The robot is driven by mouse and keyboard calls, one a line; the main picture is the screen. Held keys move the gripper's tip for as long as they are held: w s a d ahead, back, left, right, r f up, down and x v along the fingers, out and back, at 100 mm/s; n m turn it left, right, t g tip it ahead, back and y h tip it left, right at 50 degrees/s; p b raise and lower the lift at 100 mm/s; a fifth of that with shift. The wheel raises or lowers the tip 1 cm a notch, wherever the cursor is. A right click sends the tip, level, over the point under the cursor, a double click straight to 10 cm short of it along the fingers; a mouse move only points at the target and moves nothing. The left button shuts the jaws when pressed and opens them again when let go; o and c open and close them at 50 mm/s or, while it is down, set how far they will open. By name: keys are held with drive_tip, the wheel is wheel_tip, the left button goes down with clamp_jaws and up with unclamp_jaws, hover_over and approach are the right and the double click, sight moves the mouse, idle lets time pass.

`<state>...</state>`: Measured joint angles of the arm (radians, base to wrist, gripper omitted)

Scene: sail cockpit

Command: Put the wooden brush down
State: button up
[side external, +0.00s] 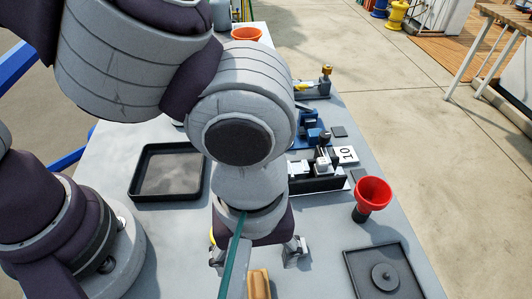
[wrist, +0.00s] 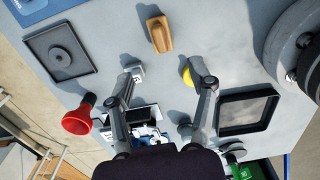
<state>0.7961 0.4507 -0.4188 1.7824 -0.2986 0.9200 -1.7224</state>
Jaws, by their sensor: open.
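The wooden brush (wrist: 159,36) lies on the grey table ahead of my fingertips in the wrist view, with a dark shadow beside it. Nothing is gripping it. In the side view the brush (side external: 259,285) shows at the bottom edge, partly cut off by the frame. My gripper (wrist: 163,72) is open, with its two fingers wide apart and nothing held between them. In the side view my gripper (side external: 256,258) is low over the table, just behind the brush, and partly hidden by my arm.
A black tray (side external: 134,183) stands left, a red funnel (side external: 373,192) right. A dark square tray with a round disc (side external: 348,270) is at front right. A yellow round thing (wrist: 187,77) shows by one finger. Blue and black fixtures (side external: 312,137) stand behind. Table around the brush is clear.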

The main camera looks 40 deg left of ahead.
drive_tip(key=w+a+r+m+t, duration=0.25)
drive_tip(key=w+a+r, duration=0.35)
drive_tip(key=a, duration=0.3)
drive_tip(key=s+a+r+m+t, duration=0.1)
drive_tip(key=a+m, duration=0.2)
drive_tip(key=a, duration=0.4)
drive_tip(key=s+a+r+m+t, duration=0.1)
drive_tip(key=a+r+m+t, duration=0.1)
drive_tip(key=a, duration=0.5)
drive_tip(key=shift+a+r+m, duration=0.15)
drive_tip(key=shift+r+m, duration=0.1)
drive_tip(key=shift+m, duration=0.5)
